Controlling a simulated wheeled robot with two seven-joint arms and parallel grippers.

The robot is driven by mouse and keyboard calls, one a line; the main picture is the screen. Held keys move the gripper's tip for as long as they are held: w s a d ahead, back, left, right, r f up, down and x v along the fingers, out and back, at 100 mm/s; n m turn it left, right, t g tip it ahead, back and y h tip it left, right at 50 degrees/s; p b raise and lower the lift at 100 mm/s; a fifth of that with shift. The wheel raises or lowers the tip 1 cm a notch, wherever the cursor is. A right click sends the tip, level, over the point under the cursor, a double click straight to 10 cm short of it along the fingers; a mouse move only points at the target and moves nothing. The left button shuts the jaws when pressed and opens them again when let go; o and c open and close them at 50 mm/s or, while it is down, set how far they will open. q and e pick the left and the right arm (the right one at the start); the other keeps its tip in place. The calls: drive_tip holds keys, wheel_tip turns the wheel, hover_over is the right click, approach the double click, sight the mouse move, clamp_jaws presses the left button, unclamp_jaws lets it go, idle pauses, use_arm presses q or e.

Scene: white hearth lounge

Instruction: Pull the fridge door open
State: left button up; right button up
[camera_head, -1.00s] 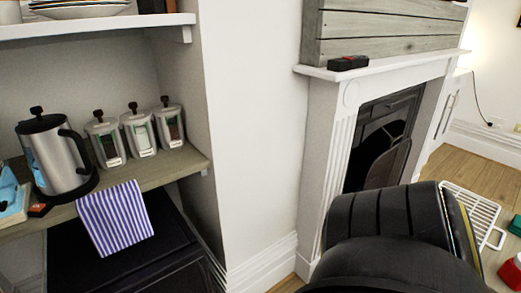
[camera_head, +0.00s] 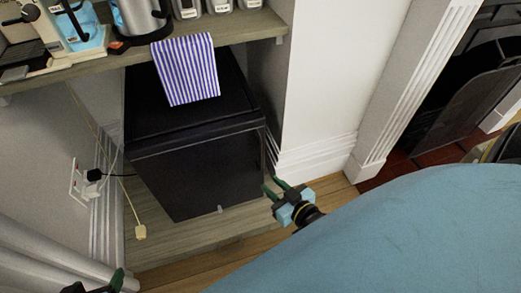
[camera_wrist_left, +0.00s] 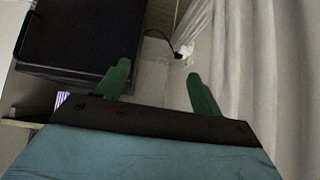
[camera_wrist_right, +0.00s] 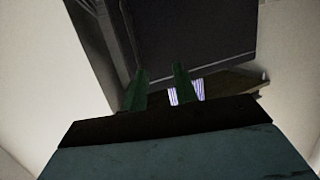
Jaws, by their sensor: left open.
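The small black fridge (camera_head: 190,115) stands under the shelf in the head view, its dark door (camera_head: 205,170) facing me and shut. It also shows upper left in the left wrist view (camera_wrist_left: 80,40) and at the top in the right wrist view (camera_wrist_right: 190,35). My right gripper (camera_head: 275,187) is open and empty, just right of the door's right edge and apart from it. My left gripper (camera_head: 97,284) is at the bottom left edge, partly cut off. Its green fingers (camera_wrist_left: 157,72) are spread and empty in the left wrist view, away from the fridge.
A striped cloth (camera_head: 187,70) hangs from the wooden shelf (camera_head: 90,68) over the fridge top. A kettle (camera_head: 140,15) and canisters stand on the shelf. A socket (camera_head: 80,180) with a plug and cables is left of the fridge. Wall and fireplace (camera_head: 450,90) are right.

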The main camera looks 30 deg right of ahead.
drive_tip(key=d+r+m+t+h, duration=0.1)
drive_tip(key=d+t+h, duration=0.1)
drive_tip(key=d+t, duration=0.1)
drive_tip(key=b, duration=0.3)
approach(261, 149)
drive_tip(key=w, duration=0.4)
drive_tip(key=w+b, duration=0.1)
drive_tip(key=w, duration=0.2)
drive_tip(key=w+b, duration=0.1)
drive_tip(key=w, duration=0.2)
drive_tip(key=shift+d, duration=0.2)
use_arm(q)
drive_tip(key=w+d+r+t+h, duration=0.2)
drive_tip(key=r+t, duration=0.4)
drive_tip(key=r, duration=0.4)
drive_tip(key=w+d+r+t+h, duration=0.1)
drive_tip(key=d+r+t+h, duration=0.1)
drive_tip(key=r+t, duration=0.5)
drive_tip(key=shift+w+d+r+m+t+h, duration=0.35)
drive_tip(key=shift+d+r, duration=0.2)
drive_tip(key=shift+r, duration=0.95)
use_arm(e)
drive_tip(key=shift+w+r, duration=0.15)
drive_tip(key=shift+w, duration=0.2)
clamp_jaws()
